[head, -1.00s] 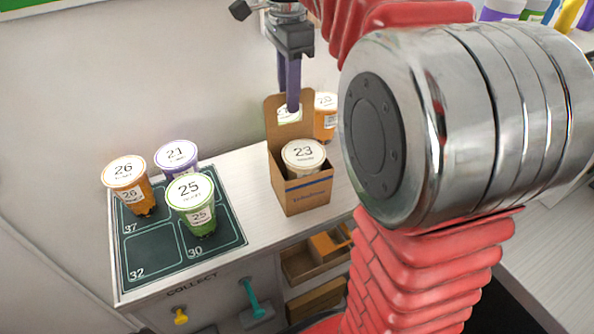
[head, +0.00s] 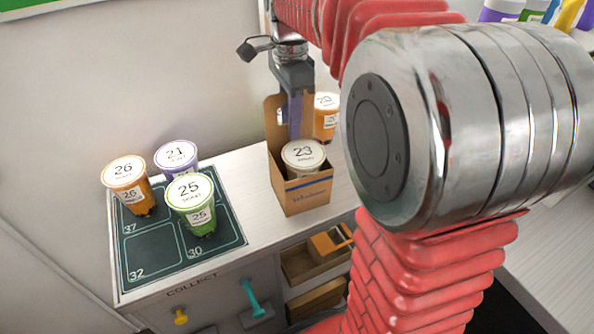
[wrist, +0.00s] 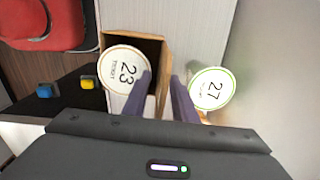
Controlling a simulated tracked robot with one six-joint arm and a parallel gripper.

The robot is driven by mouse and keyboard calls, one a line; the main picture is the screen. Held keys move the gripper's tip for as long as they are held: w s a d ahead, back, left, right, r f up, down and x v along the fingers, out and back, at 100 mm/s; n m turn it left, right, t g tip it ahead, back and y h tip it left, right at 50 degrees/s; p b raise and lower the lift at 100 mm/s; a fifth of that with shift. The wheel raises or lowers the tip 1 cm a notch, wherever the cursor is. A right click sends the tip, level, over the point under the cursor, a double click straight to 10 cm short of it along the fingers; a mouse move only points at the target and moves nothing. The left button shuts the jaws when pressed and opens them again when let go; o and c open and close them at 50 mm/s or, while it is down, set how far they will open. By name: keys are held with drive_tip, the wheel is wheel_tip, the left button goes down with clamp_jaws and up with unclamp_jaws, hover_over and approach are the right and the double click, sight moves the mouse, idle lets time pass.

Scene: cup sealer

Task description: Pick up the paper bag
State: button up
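The brown paper bag (head: 308,194) stands upright on the white counter, with a cup marked 23 (head: 304,154) inside it. Its tall back panel (head: 273,118) rises above the cup. My gripper (head: 294,118) is at that panel, pointing down, with a purple finger in front of it. In the wrist view the bag (wrist: 150,48) lies between and beyond my fingers. The two fingers (wrist: 163,88) are apart, one on each side of the panel's edge. Whether they touch it I cannot tell. The panel's handle area is hidden behind my finger in the head view.
Behind the bag stands an orange cup marked 20 (head: 326,116); a cup marked 27 (wrist: 211,88) shows in the wrist view. Left, cups 26 (head: 126,185), 21 (head: 177,157) and 25 (head: 191,203) stand on a dark mat (head: 150,262). The wall is close behind.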

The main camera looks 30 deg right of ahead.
drive_tip(key=shift+f, duration=0.25)
drive_tip(key=shift+c, duration=0.6)
clamp_jaws()
